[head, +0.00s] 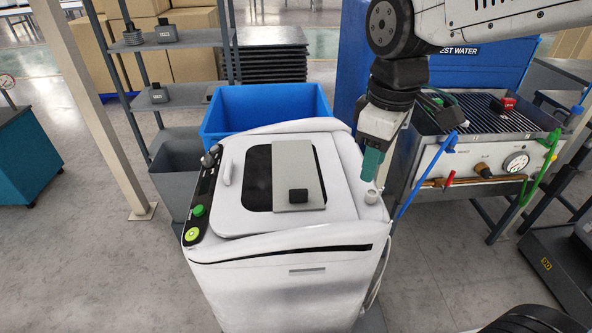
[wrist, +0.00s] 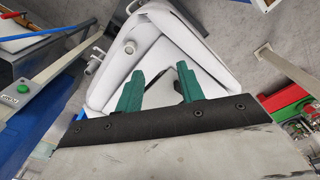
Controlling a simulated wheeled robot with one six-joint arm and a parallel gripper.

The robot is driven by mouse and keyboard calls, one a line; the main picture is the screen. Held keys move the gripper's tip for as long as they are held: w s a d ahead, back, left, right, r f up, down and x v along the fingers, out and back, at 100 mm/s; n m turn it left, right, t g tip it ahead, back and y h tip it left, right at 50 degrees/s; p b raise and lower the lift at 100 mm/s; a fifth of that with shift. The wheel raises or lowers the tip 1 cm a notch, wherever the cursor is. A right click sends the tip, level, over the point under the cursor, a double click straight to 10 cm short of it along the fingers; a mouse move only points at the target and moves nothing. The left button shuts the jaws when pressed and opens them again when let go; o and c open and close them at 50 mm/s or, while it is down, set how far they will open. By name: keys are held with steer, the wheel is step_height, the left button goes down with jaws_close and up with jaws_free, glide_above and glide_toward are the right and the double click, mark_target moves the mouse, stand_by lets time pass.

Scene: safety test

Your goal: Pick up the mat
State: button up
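A flat grey rectangular sheet (head: 293,160), which may be the mat, lies on the lid of a white machine (head: 320,290). It partly covers the lid's black window (head: 258,175). My gripper (head: 372,165) hangs to the right of the sheet, above the machine's right edge, and touches nothing that I can see. In the wrist view my gripper (wrist: 160,82) has its two green fingers apart with nothing held between them. The white machine (wrist: 150,22) shows beyond them; the sheet cannot be made out there.
A blue bin (head: 265,108) stands behind the machine. Grey shelving (head: 180,98) with small dark blocks stands behind left. At right is a test bench (head: 470,160) with a gauge and coloured valve handles. A black platform (head: 555,260) lies at far right. Floor at left is clear.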

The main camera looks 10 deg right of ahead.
mark_target(299, 190)
steer(key=w+a+f+n, duration=0.1)
steer(key=w+a+n, duration=0.1)
steer(key=a, duration=0.1)
steer(key=w+a+f+n, duration=0.2)
steer(key=a, duration=0.2)
steer(key=w+a+f+n, duration=0.2)
steer(key=a+n, duration=0.1)
steer(key=shift+w+a+g, duration=0.3)
steer(key=shift+w, duration=0.05)
steer(key=f, duration=0.5)
steer(key=a+f, duration=0.1)
steer(key=f, duration=0.1)
steer(key=shift+f, duration=0.35)
jaws_close()
